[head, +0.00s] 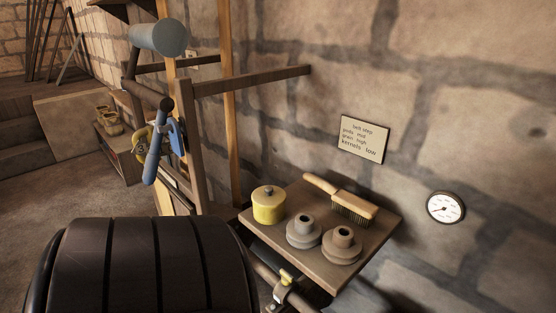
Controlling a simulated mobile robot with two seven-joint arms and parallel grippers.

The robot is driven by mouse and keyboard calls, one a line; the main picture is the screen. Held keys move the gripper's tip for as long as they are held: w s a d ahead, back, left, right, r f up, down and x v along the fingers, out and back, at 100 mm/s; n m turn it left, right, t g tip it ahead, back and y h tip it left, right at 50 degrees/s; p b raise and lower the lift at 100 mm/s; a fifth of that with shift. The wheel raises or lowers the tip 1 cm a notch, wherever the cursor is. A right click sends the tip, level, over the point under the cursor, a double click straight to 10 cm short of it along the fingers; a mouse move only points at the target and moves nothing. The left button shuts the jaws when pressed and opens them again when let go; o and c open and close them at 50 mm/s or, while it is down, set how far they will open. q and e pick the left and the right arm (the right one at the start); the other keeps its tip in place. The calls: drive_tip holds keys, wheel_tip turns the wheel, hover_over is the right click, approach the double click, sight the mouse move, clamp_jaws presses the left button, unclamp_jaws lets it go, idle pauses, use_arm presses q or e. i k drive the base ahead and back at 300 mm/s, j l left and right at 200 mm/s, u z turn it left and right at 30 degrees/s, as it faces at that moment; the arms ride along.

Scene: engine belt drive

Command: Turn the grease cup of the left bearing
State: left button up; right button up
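A small bearing with a brass-yellow grease cup (287,276) shows low in the head view, just right of a large dark ribbed drum (150,268). It sits on a shaft running below the edge of a small shelf. I cannot tell whether this is the left bearing. No other bearing or grease cup shows clearly; the drum fills the lower left. Neither of my grippers is in view.
The wooden shelf (368,238) holds a yellow lidded pot (269,206), two grey spools (303,232) and a brush (350,201). A wooden frame with a blue handle (155,155) stands behind the drum. A sign (363,139) and a gauge (445,207) hang on the stone wall.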

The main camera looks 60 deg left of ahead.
sight(287, 279)
drive_tip(key=u, duration=2.05)
